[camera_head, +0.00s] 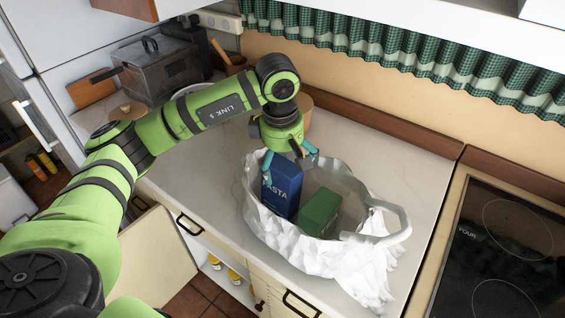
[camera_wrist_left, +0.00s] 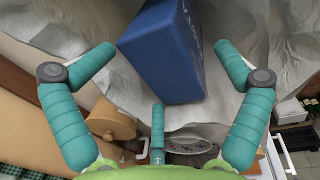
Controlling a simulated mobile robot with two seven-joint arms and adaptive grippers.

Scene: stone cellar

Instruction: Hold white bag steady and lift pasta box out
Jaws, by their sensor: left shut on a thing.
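The blue pasta box (camera_head: 281,187) stands upright in the left part of the open white bag (camera_head: 300,258), its top above the rim. My left gripper (camera_head: 290,165) reaches down from above and is shut on the top of the box. In the left wrist view the blue box (camera_wrist_left: 165,55) lies between the teal fingers of the gripper (camera_wrist_left: 163,52). The box's lower end is hidden in the bag. My right gripper is not in view, and no gripper shows on the bag's rim or handle.
A green box (camera_head: 319,212) sits in the bag beside the pasta box. The bag stands on the pale counter (camera_head: 390,165), with a dark cooktop (camera_head: 505,250) to the right. A grey metal container (camera_head: 160,70) stands back left. A cupboard door (camera_head: 160,250) hangs open below.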

